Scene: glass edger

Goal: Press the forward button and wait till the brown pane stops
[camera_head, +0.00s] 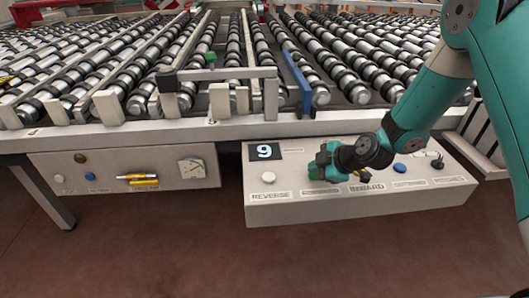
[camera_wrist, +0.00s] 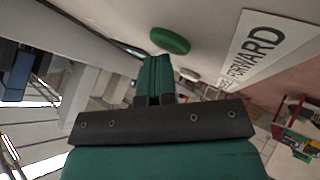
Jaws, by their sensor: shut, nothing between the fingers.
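The green forward button (camera_wrist: 168,40) shows in the wrist view, beside a FORWARD label (camera_wrist: 256,48). My gripper (camera_wrist: 157,62) is shut and empty, with its tips close to that button; I cannot tell whether they touch it. The green button is hidden there by my gripper and arm. I cannot make out a brown pane in either view.
The roller conveyor (camera_head: 230,55) spans behind.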

